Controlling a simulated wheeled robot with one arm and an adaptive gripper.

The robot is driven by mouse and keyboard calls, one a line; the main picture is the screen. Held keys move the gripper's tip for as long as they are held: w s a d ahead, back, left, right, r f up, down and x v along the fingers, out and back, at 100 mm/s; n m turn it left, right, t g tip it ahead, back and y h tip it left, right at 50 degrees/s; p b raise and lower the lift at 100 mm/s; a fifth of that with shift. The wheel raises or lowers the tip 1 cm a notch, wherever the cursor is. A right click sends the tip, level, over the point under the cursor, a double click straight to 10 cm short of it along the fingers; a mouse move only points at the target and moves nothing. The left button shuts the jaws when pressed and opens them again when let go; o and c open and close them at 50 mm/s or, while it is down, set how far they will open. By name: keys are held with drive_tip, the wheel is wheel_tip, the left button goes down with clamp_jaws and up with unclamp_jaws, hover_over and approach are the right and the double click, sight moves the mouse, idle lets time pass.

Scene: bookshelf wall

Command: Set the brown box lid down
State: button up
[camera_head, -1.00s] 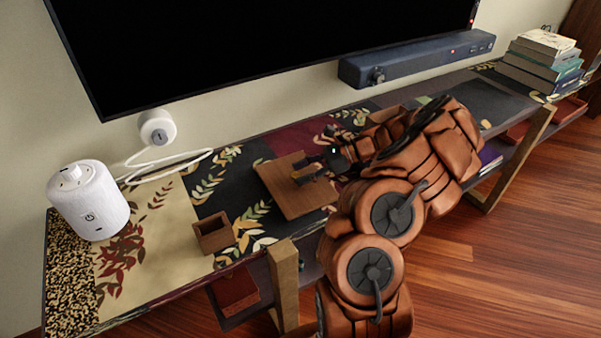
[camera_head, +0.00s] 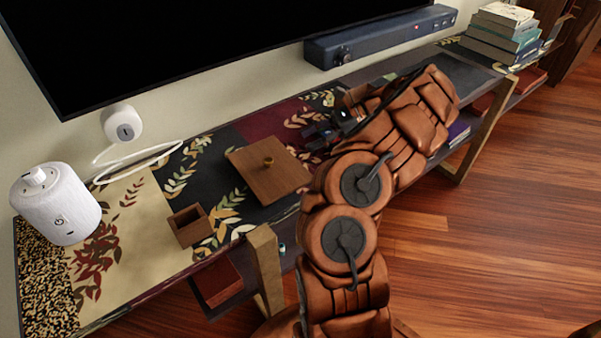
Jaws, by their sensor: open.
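The brown box lid (camera_head: 262,183) is a flat wooden square with a small brass-coloured knob (camera_head: 268,161) on top. It lies flat, knob up, on the patterned top of the long low bench (camera_head: 125,228). My gripper (camera_head: 309,138) is just right of the lid, apart from it, open and empty. The arm hides part of the gripper and the bench behind it. A small open brown box (camera_head: 190,225) stands left of the lid on the bench.
A white cylindrical speaker (camera_head: 58,208) stands at the bench's left end. A dark soundbar (camera_head: 380,37) and large screen (camera_head: 200,45) are on the wall behind. Stacked books (camera_head: 505,35) are at the far right. A brown block, partly hidden, sits behind my arm.

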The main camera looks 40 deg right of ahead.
drive_tip(key=s+a+r+n+g+h, duration=0.1)
drive_tip(key=a+r+n+g, duration=0.3)
drive_tip(key=a, duration=0.6)
drive_tip(key=s+a+r+n+g+h, duration=0.1)
drive_tip(key=a+r+n, duration=0.3)
drive_tip(key=a, duration=0.5)
drive_tip(key=s+a+r+n+g+h, duration=0.1)
drive_tip(key=s+a+r+n+g, duration=0.15)
drive_tip(key=a+n, duration=0.55)
drive_tip(key=s+a+f+n+g+h, duration=0.2)
drive_tip(key=s+a+n+h, duration=0.15)
drive_tip(key=s+a, duration=0.55)
drive_tip(key=s+d+f+n+h, duration=0.2)
drive_tip(key=s, duration=0.4)
drive_tip(key=s+d+f+n+h, duration=0.2)
drive_tip(key=s+d+h, duration=0.1)
drive_tip(key=s, duration=0.4)
drive_tip(key=shift+d+f, duration=0.15)
drive_tip(key=shift+f, duration=0.1)
drive_tip(key=shift+t+h, duration=0.25)
wheel_tip(320, 180, up, 16)
drive_tip(key=w+t+p, duration=0.1)
drive_tip(key=p, duration=1.4)
